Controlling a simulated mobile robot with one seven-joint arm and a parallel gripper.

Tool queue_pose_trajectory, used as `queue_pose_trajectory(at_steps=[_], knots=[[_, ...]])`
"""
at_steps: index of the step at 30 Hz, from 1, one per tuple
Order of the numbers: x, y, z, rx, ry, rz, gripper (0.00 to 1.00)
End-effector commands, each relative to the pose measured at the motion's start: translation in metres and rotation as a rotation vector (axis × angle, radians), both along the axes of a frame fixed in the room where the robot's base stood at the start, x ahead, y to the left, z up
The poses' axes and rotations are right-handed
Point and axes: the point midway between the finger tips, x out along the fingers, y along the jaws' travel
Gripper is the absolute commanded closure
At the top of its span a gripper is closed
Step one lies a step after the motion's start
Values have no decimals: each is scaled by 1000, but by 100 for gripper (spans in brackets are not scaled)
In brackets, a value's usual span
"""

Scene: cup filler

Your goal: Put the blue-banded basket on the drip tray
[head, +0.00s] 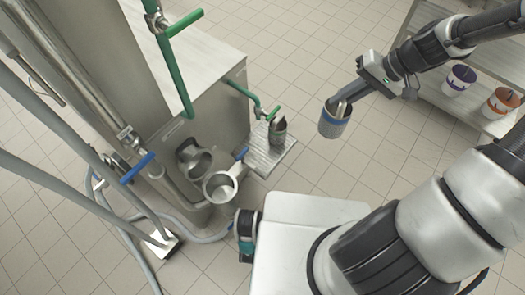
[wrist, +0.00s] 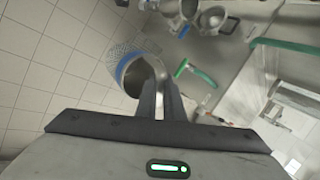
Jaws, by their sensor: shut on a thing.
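The blue-banded basket (head: 333,124) is a grey vessel with a blue band near its top, held in the air over bare floor, right of the machine. My gripper (head: 345,101) is shut on its rim. In the wrist view the basket (wrist: 138,74) hangs tilted at the fingertips (wrist: 162,82) of my gripper. The drip tray (head: 263,157) is a flat, pale slotted plate at the machine's lower right side. The basket is apart from it, to its right. A dark metal vessel (head: 277,131) is at the tray's back, beneath a green-handled tap.
A shelf (head: 482,118) at the right carries a purple-banded basket (head: 460,79) and an orange-banded basket (head: 500,103). The steel machine (head: 205,125) has green handles and a round metal funnel (head: 221,186) in front. Hoses run at the left. Tiled floor is clear between tray and shelf.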

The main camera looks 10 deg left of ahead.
Motion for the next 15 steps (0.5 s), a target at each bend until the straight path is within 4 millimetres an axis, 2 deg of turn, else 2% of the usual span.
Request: queue_pose_trajectory(at_steps=[1,4,8,15], knots=[[-3,0,-20,5,5,-15,100],[-5,1,-46,5,5,-49,100],[-9,2,-91,6,5,-100,100],[-19,14,-182,6,4,-217,100]])
